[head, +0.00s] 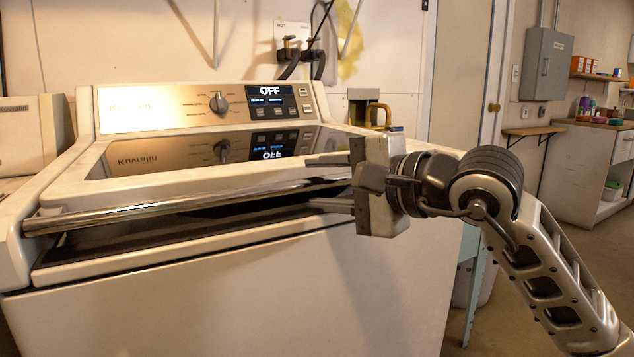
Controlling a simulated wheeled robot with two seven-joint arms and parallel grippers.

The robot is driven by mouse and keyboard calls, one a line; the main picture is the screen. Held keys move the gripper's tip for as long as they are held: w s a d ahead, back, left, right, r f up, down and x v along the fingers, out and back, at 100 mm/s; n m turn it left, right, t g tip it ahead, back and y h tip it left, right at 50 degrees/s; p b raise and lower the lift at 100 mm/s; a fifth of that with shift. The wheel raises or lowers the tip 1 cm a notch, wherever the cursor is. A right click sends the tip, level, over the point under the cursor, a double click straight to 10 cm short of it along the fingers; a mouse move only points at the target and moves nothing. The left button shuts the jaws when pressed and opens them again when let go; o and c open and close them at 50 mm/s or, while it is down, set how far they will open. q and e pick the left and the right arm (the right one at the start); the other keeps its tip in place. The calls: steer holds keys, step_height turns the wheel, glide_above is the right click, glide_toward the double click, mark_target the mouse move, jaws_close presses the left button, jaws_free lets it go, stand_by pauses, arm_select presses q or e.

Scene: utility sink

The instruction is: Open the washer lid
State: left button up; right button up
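The white washer (235,290) fills the left and middle of the head view. Its lid, with a dark glass panel (150,150), lies about flat on top. A long metal bar handle (180,208) runs along the lid's front edge, above a dark gap; I cannot tell whether the lid is slightly raised. My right gripper (320,184) is at the right end of the handle. Its two fingers are spread, one above and one below the bar, with visible space between them and the bar. My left gripper is not in view.
The control panel (205,105) with a knob and an "OFF" display stands behind the lid. Hoses and a tap box (292,42) are on the wall. A brass-coloured tap (378,112) is behind my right gripper. Open floor (560,260) lies to the right.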

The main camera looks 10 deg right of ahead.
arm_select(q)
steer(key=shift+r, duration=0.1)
arm_select(e)
steer(key=shift+x, duration=0.85)
